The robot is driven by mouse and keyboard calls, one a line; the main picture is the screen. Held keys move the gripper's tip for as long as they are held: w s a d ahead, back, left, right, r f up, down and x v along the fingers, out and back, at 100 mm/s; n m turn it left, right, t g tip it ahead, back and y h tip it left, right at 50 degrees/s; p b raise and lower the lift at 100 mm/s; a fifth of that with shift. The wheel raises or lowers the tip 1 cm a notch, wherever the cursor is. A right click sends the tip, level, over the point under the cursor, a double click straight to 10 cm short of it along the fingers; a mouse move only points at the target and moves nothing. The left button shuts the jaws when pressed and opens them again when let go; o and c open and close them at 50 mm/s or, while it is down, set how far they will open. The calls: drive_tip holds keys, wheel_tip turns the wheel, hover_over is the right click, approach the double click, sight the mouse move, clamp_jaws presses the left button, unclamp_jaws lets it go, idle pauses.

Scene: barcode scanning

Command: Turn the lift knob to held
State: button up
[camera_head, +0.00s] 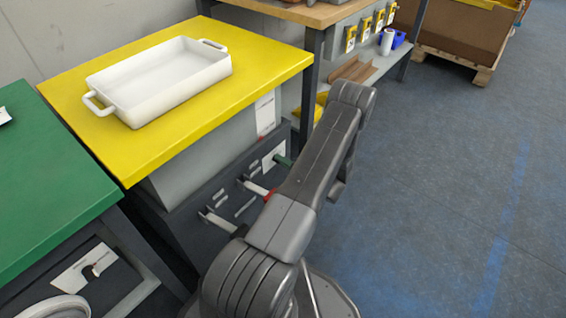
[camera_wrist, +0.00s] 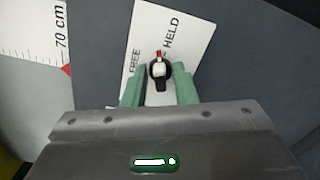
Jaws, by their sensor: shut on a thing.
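The lift knob (camera_wrist: 159,74) is small and black with a pale face and a red mark at its upper end. It sits on a white plate (camera_wrist: 190,22) printed FREE and HELD. The red mark points up in the wrist view, between the two words. My gripper (camera_wrist: 160,80) has its green fingers on either side of the knob and is shut on it. In the head view the white plate (camera_head: 268,158) is on the dark front under the yellow top, with a green finger (camera_head: 284,161) beside it. My arm hides the rest of the gripper; I cannot make out the knob there.
A white tray (camera_head: 119,106) stands on the yellow table top (camera_head: 250,75). A height scale (camera_wrist: 35,35) shows in the wrist view. The floor (camera_head: 450,180) at right is clear.

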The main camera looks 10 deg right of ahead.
drive_tip(key=shift+m, duration=2)
drive_tip(key=shift+f, duration=0.1)
drive_tip(key=o, duration=0.7)
drive_tip(key=shift+c, duration=0.2)
drive_tip(key=p+v, duration=0.3)
drive_tip(key=v, duration=1.1)
drive_tip(key=shift+w, duration=0.1)
